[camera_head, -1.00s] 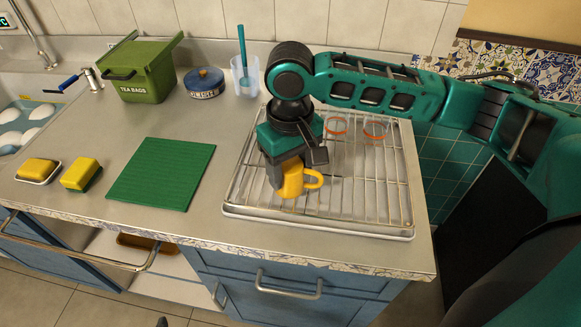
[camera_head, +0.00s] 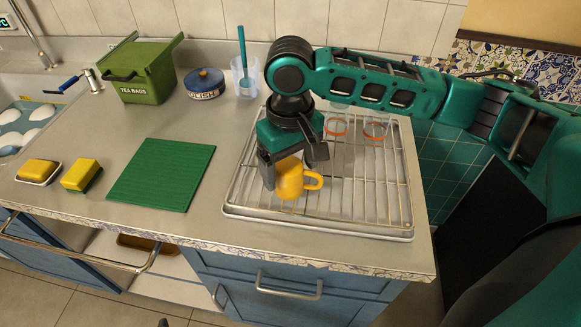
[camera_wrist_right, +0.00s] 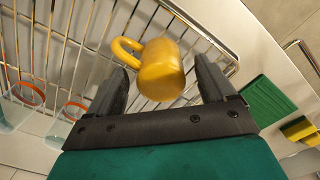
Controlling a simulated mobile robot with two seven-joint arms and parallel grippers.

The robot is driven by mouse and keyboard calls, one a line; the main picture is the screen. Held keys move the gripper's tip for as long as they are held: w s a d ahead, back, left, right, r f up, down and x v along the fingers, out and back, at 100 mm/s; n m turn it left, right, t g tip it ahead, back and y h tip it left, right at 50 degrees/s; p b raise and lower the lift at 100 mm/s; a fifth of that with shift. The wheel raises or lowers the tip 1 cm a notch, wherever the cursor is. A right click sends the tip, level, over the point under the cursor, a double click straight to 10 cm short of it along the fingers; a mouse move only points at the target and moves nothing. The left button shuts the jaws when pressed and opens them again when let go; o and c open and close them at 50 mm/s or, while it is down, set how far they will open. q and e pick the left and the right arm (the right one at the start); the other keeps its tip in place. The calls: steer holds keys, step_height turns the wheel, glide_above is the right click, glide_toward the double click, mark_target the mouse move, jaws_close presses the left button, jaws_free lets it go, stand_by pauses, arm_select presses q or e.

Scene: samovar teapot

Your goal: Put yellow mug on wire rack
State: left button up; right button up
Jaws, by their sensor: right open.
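The yellow mug (camera_head: 289,180) rests on the wire rack (camera_head: 372,205) near its front left, its handle pointing right. It also shows in the right wrist view (camera_wrist_right: 161,70), between the spread fingers and apart from both, as far as I can tell. My right gripper (camera_head: 292,170) is open just above and behind the mug; in the right wrist view its fingers (camera_wrist_right: 163,85) stand to either side of it. The wire rack (camera_wrist_right: 60,50) fills the left of the right wrist view. My left gripper is not in view.
Two clear glasses with orange rims (camera_head: 336,127) (camera_head: 375,131) stand at the back of the rack. A green mat (camera_head: 161,174), a yellow sponge (camera_head: 80,174), a green tea bags bin (camera_head: 146,88), a blue tin (camera_head: 205,84) and a clear cup with a blue utensil (camera_head: 245,75) are to the left.

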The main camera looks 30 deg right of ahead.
mark_target(290, 166)
step_height(290, 166, up, 11)
steer(key=p, duration=0.1)
stand_by(0.7)
